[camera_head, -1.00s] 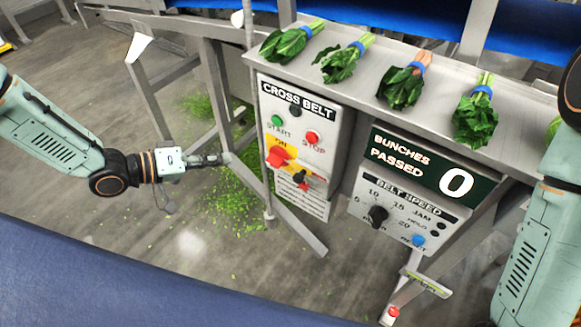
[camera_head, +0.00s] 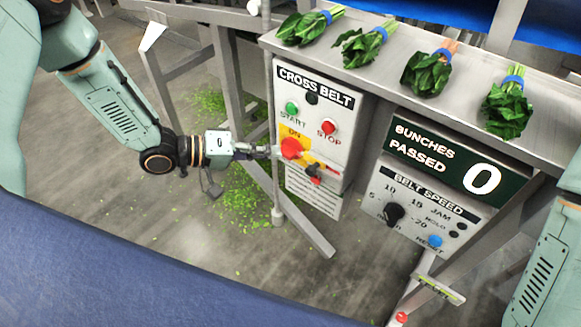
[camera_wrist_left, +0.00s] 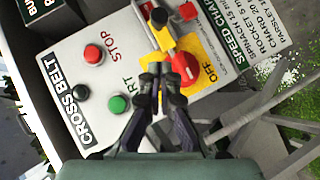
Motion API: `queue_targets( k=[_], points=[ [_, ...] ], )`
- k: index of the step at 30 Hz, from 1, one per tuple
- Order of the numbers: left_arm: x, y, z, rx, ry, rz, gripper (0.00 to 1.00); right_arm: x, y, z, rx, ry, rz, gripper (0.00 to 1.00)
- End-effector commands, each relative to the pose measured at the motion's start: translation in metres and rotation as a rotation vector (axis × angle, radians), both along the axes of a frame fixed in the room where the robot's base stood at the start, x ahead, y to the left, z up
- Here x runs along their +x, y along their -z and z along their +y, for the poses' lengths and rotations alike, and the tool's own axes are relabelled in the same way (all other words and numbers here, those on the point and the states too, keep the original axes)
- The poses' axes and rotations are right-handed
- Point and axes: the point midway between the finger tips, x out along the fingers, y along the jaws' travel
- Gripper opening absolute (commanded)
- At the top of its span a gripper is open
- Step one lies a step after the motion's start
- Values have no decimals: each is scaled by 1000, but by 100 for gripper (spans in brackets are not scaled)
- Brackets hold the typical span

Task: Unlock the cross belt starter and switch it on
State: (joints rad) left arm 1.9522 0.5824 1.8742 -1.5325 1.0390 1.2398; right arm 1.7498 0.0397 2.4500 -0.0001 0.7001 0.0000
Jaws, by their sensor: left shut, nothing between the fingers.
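The cross belt starter (camera_head: 309,135) is a white box with a green START button (camera_head: 292,108) and a red STOP button (camera_head: 328,127). Its red rotary switch (camera_head: 291,149) sits on a yellow plate; the switch also shows in the left wrist view (camera_wrist_left: 185,69). A small black part (camera_head: 312,170) with a red piece below it (camera_head: 315,181) sits beside the switch. My left gripper (camera_head: 276,152) is shut and empty, at the left of the switch. In the left wrist view its fingertips (camera_wrist_left: 155,68) appear beside the switch; I cannot tell whether they touch. My right gripper is out of view.
A counter (camera_head: 390,85) with several bunches of greens runs above the box. A belt speed panel (camera_head: 415,213) and a bunches passed display reading 0 (camera_head: 440,160) stand to the right. A thin metal post (camera_head: 276,195) stands just left of the box.

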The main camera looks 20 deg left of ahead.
Motion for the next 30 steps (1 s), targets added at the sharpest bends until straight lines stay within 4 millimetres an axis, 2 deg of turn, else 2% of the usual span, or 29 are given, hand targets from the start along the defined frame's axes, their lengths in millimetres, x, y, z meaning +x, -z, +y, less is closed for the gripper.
queue_targets(
  k=[5,12,30],
  points=[
    [12,10,-20,3,4,0,0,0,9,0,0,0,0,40],
    [4,23,-45,0,3,1,0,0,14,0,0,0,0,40],
    [2,25,-52,0,0,0,0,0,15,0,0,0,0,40]
  ],
)
